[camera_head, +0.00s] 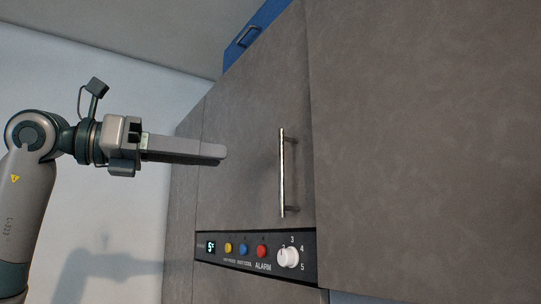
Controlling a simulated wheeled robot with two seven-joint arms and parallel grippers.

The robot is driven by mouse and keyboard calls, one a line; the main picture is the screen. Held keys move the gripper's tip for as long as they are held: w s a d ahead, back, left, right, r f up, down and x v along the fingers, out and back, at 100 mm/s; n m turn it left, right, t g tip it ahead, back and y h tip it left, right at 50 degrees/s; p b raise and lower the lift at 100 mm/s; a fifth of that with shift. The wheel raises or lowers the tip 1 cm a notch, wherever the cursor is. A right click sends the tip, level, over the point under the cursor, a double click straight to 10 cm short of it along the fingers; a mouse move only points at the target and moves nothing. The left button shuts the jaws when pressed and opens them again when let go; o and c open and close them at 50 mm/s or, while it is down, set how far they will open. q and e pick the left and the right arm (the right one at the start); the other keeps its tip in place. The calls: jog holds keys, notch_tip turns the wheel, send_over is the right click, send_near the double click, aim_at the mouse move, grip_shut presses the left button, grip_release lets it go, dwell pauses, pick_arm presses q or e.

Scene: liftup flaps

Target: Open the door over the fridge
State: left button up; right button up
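A flat grey-brown door (245,105) stands above a dark control panel (215,263). A vertical metal bar handle (283,172) is near the door's right edge. I cannot tell for certain whether this is the door over the fridge. My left gripper (222,153) comes in from the left and points right, in front of the door. Its fingertips are left of the handle and apart from it in the picture, with nothing seen between them. The fingers show side-on as one bar, so their opening is hidden. My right gripper is not in view.
A blue cabinet front (262,30) with a dark handle (243,37) is at the top. The panel has coloured buttons and a white knob (288,258). A large plain grey-brown panel (430,130) fills the right. A pale wall is behind my arm.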

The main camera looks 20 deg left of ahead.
pick_arm(q)
jog(key=p+x, duration=0.4)
jog(key=x, duration=0.7)
jog(key=shift+w+d, duration=0.25)
jog(key=shift+d, duration=0.1)
grip_shut()
